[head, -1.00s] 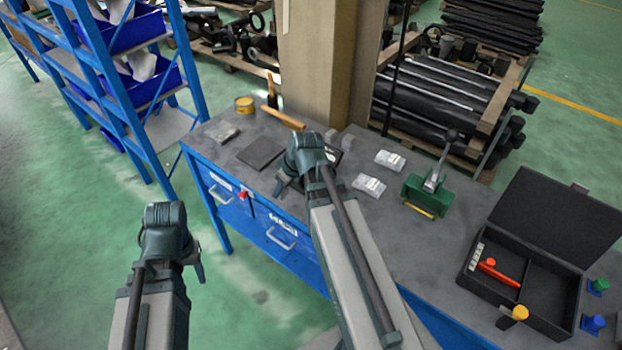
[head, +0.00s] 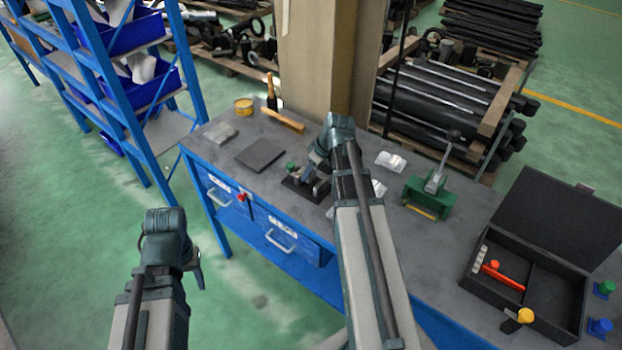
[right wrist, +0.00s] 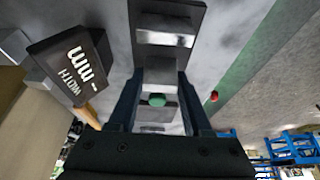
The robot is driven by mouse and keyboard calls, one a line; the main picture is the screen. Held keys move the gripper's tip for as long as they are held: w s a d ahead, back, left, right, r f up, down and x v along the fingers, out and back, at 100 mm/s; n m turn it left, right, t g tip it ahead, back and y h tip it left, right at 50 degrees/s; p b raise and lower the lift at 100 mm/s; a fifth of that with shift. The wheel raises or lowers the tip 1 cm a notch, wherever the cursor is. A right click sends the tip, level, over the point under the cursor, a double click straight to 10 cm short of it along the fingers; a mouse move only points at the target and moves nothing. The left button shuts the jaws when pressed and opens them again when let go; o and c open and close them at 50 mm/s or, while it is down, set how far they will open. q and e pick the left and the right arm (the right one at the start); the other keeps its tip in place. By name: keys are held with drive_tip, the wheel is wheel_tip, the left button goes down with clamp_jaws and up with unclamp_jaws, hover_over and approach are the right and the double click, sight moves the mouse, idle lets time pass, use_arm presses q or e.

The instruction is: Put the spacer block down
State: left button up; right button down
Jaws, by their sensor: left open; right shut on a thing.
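My right gripper (right wrist: 158,100) is shut on a small silver-grey block (right wrist: 160,72), which I take for the spacer block. A green knob (right wrist: 157,99) shows between the fingers. A dark plate (right wrist: 150,15) with another silver block (right wrist: 165,30) lies just beyond; whether the held block touches it I cannot tell. In the head view the right gripper (head: 314,170) is over the dark plate (head: 303,191) on the bench, and its arm partly hides this area. My left gripper (head: 195,266) is open and empty over the floor, left of the bench.
A display marked WIDTH mm (right wrist: 80,62) stands left of the fingers. The grey bench (head: 225,155) holds a dark mat (head: 260,154), a hammer (head: 283,119), a yellow tin (head: 243,106), clear bags (head: 391,160), a green press (head: 430,194) and an open black case (head: 530,270).

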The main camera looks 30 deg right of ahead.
sight(313, 174)
use_arm(q)
drive_tip(key=shift+f+b, duration=0.8)
drive_tip(key=shift+f, duration=0.55)
use_arm(e)
drive_tip(key=shift+f, duration=1.35)
drive_tip(key=shift+f, duration=0.2)
use_arm(q)
drive_tip(key=shift+f, duration=0.1)
use_arm(e)
drive_tip(key=shift+c, duration=1.7)
unclamp_jaws()
drive_tip(key=shift+r, duration=0.2)
drive_tip(key=shift+s+r+p, duration=0.2)
drive_tip(key=shift+r+p, duration=0.3)
drive_tip(key=shift+p, duration=0.05)
use_arm(q)
wheel_tip(313, 174, up, 11)
drive_tip(key=p, duration=1)
drive_tip(key=shift+r, duration=0.2)
use_arm(e)
drive_tip(key=v, duration=1.1)
